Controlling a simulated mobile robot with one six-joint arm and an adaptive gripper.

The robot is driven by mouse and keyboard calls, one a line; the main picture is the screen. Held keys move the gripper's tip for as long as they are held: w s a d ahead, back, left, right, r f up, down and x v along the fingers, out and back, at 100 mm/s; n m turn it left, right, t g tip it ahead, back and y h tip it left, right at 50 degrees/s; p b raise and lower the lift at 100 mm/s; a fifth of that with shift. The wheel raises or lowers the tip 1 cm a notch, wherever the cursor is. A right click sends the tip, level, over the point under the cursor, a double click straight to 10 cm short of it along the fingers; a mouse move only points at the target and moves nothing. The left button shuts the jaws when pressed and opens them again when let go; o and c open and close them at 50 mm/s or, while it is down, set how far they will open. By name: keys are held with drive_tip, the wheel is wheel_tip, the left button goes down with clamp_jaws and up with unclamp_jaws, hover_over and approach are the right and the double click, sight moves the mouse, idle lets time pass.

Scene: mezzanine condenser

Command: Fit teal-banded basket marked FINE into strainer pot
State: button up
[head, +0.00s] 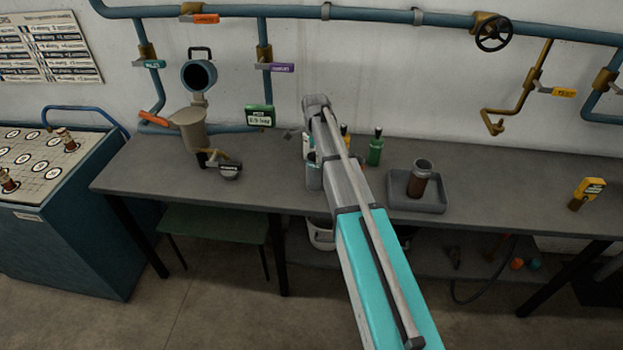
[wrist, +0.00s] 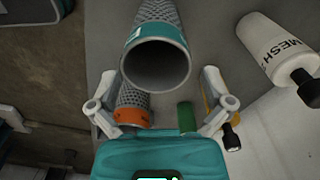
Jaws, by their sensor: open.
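The teal-banded basket (wrist: 178,32) is a grey mesh cylinder with a dark open mouth towards the wrist camera; no FINE mark is readable. My open gripper (wrist: 160,76) has one finger at each side of its mouth in the wrist view, with nothing visibly gripped. An orange-banded mesh basket (wrist: 131,114) shows just below it, partly hidden. In the head view my arm hides most of the gripper and baskets. What looks like the strainer pot (head: 188,127) is a beige vessel on pipework at the left of the bench, its round lid (head: 199,76) raised above.
A green bottle (head: 376,149) stands right of my arm. A grey tray (head: 434,206) holds a brown jar (head: 418,180). A white MESH bottle (wrist: 273,45) lies near in the wrist view. Blue pipes (head: 365,15) with valves run along the wall.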

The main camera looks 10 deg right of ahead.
drive_tip(key=shift+f+b, duration=0.6)
drive_tip(key=shift+f, duration=0.3)
drive_tip(key=c, duration=1.1)
